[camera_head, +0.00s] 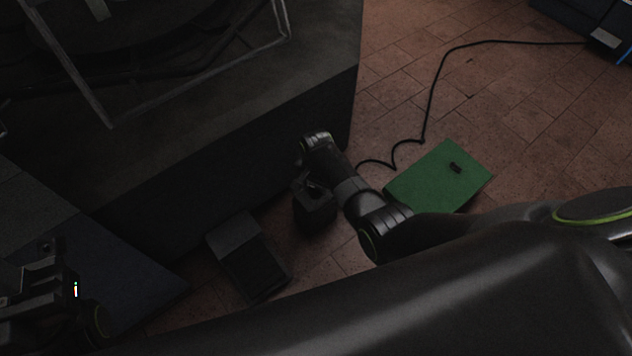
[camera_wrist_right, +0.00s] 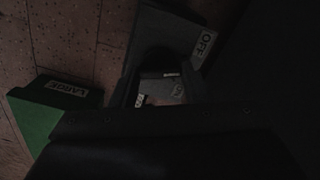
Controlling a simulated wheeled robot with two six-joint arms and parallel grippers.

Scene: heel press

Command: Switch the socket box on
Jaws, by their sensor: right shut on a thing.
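In the right wrist view a dark box with an OFF label (camera_wrist_right: 204,43) stands at the upper middle; I cannot tell for sure whether it is the socket box. My right gripper (camera_head: 314,197) is low by the dark machine in the head view. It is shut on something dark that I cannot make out. A dark part with a pale, lit opening (camera_wrist_right: 163,91) shows before it in the wrist view. My left gripper (camera_head: 40,295) is at the lower left, very dark, and its fingers do not show clearly.
A dark wedge-like block (camera_head: 248,262) stands left of my right gripper. A green board (camera_head: 430,184) with a small black piece lies to the right. A black cable (camera_head: 430,100) crosses the tiled floor. A dark block labelled LARGE (camera_wrist_right: 85,93) has a green side. The upper-right floor is mostly free.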

